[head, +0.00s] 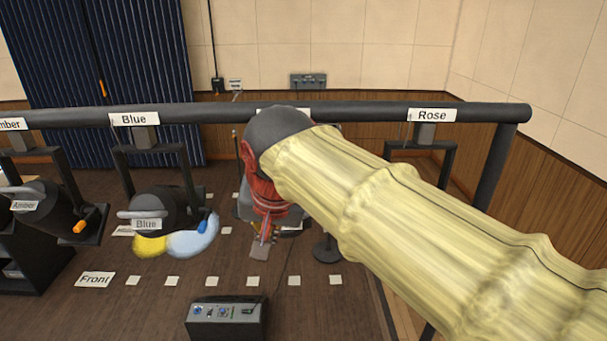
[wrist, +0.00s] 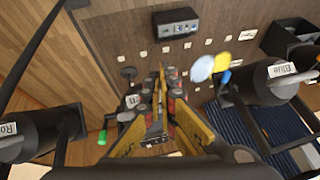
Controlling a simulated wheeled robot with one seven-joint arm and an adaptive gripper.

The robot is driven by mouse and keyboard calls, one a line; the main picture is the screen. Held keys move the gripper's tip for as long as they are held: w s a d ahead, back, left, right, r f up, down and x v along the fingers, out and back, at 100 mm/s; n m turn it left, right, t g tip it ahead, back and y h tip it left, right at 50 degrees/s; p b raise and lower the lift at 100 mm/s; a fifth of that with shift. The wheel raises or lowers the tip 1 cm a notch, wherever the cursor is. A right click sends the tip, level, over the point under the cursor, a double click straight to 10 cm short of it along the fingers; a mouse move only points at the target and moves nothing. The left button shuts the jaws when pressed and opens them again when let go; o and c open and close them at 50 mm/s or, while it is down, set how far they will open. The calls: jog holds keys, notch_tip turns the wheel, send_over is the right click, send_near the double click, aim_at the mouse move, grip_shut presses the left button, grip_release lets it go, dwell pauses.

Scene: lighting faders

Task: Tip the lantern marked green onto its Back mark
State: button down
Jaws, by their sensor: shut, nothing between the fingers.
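The lantern marked green hangs under the bar, mostly hidden behind my arm and gripper in the head view. In the wrist view its dark body (wrist: 127,116) lies behind my fingers, with a partly covered white label and a green knob (wrist: 104,137) on its left. My gripper (head: 262,244) points down in front of it, shut and empty. Its fingers (wrist: 161,75) are together in the wrist view; I cannot tell whether they touch the lantern. A Front sign (head: 95,280) lies on the floor at left. I cannot read a Back mark.
The Blue lantern (head: 155,211), with a blue knob (head: 203,227), hangs left; the Amber lantern (head: 40,212) is farther left. The Rose lantern (wrist: 28,137) shows in the wrist view. The black bar (head: 220,111) spans above. A control box (head: 227,318) sits on the floor.

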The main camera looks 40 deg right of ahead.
jog(key=s+a+f+n+b, duration=0.2)
jog(key=s+f+n+b, duration=0.2)
jog(key=f, duration=0.7)
jog(key=s+a+f+n+y+b, duration=0.1)
jog(key=s+a+f+n+b, duration=0.1)
jog(key=s+f, duration=0.5)
notch_tip(320, 180, down, 5)
jog(key=n+b, duration=0.1)
jog(key=b, duration=0.1)
jog(key=shift+a+f+n+y+b, duration=0.2)
jog(key=shift+n+y+b, duration=0.1)
jog(key=shift+n+b, duration=0.1)
